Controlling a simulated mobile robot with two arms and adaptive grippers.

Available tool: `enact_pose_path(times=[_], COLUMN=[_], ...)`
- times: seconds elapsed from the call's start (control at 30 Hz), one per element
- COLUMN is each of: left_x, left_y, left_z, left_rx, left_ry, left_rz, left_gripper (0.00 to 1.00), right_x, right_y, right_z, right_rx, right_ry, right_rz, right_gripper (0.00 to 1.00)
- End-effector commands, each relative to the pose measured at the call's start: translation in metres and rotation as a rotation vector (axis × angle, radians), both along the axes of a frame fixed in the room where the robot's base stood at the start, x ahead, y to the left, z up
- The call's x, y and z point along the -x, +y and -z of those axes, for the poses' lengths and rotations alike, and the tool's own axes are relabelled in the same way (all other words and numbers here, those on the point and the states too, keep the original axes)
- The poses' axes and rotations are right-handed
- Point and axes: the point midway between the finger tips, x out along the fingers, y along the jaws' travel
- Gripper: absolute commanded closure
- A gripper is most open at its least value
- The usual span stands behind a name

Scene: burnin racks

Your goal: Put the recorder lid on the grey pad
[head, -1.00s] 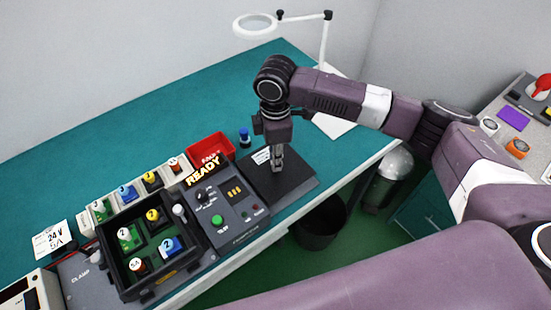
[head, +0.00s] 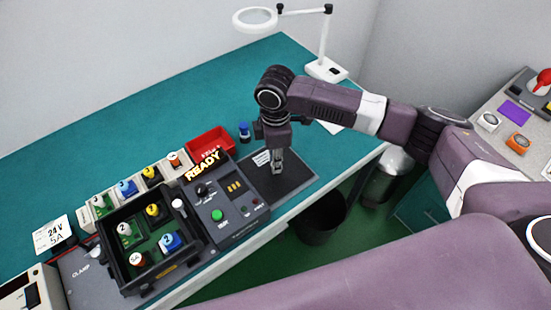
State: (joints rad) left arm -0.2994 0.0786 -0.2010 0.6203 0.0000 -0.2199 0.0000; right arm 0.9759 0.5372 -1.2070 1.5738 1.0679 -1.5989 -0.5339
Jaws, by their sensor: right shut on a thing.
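The recorder lid (head: 284,188) is a dark flat plate on the teal bench, right of the grey control unit. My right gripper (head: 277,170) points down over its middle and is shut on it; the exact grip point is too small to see. The lid looks level and low, over the place of the grey pad. I cannot tell the pad's edges apart from the lid, nor whether the two touch. A white label (head: 262,158) shows at the plate's back left. The open black recorder box (head: 143,285) stands at left with numbered modules inside. My left gripper is not in view.
The control unit (head: 236,228) with a lit READY sign stands close left of the lid. A red bin (head: 210,141) and a blue-capped bottle (head: 244,132) are behind. A magnifier lamp (head: 325,70) stands at the back. A black waste bin (head: 320,217) is below the bench edge.

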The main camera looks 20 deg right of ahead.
Motion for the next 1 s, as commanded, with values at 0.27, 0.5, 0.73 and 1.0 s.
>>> enact_pose_path(times=[0.27,0.5,0.73,1.0], left_x=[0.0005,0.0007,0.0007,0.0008], left_y=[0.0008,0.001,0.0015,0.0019], left_z=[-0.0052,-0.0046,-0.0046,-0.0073], left_rx=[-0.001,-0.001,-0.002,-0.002], left_ry=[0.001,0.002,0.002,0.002], left_rz=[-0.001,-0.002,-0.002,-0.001], left_gripper=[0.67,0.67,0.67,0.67], right_x=[0.0002,0.0001,0.0002,0.0004], right_y=[0.0005,0.0004,0.0003,0.0001], right_z=[0.0017,0.0021,0.0022,0.0001], right_rx=[-0.001,-0.001,-0.001,0.0], right_ry=[0.001,0.0,0.0,0.001], right_rz=[-0.001,-0.001,0.0,0.0], right_gripper=[1.0,0.79,0.63,0.63])
